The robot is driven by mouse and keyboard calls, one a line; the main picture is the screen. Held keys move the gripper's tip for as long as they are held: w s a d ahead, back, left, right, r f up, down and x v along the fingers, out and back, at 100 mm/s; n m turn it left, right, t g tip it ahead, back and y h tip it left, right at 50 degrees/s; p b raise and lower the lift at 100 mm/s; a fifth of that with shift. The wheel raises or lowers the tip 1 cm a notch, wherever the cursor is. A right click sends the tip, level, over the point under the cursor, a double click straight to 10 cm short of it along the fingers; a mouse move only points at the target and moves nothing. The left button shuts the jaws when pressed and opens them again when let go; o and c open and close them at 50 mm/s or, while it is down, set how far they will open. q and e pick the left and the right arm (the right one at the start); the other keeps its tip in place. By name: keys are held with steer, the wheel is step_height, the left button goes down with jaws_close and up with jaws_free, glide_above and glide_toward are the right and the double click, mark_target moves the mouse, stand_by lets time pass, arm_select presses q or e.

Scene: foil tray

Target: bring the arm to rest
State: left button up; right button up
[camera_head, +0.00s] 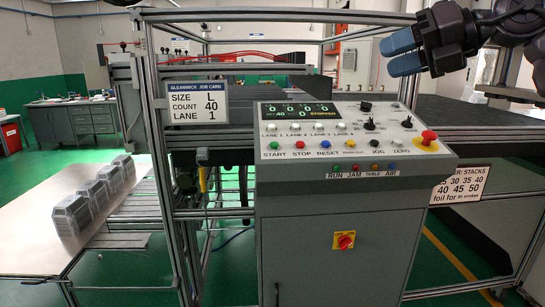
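My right gripper (390,57) is at the top right, in the air above and behind the right end of the control panel (290,163). Its two blue-grey fingertips point left and lie close together; I cannot tell whether a gap is between them. Nothing shows in them. It is apart from the panel. My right arm comes in from the top right corner. My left gripper is out of view. The panel's display (297,113) shows zeros, a 40 and what looks like STOPPED. The red mushroom button (428,137) is on the panel's right.
A job card (198,102) reading count 40, lane 1 hangs on the metal frame (152,120). Several stacks of foil trays (73,216) stand on the pale table (30,235) at left. A stacks sign (460,185) is right of the cabinet (330,262). Green floor shows at lower right.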

steer(key=w+a+f+m+t+y, duration=0.35)
steer(key=f+m+t+y, duration=0.35)
steer(key=f, duration=0.3)
steer(key=s+d+f+m+t+h, duration=0.1)
steer(key=d+f+m+t+h, duration=0.25)
steer(key=f+m+h, duration=0.65)
steer(key=d+f+m+t+h, duration=0.2)
steer(key=d+f+m+h, duration=0.2)
steer(key=f+m, duration=1.1)
steer(key=s+d+f+m+g+h, duration=0.2)
steer(key=s+f+m+g, duration=0.1)
steer(key=s+f, duration=1.1)
steer(key=s+d+f+m+g+h, duration=0.1)
steer(key=s+f+m+g+h, duration=0.2)
steer(key=s+f, duration=1.1)
step_height(320, 180, down, 6)
steer(key=shift+s+d+r+g, duration=0.2)
steer(key=shift+s+d+g, duration=0.15)
steer(key=shift+g, duration=0.5)
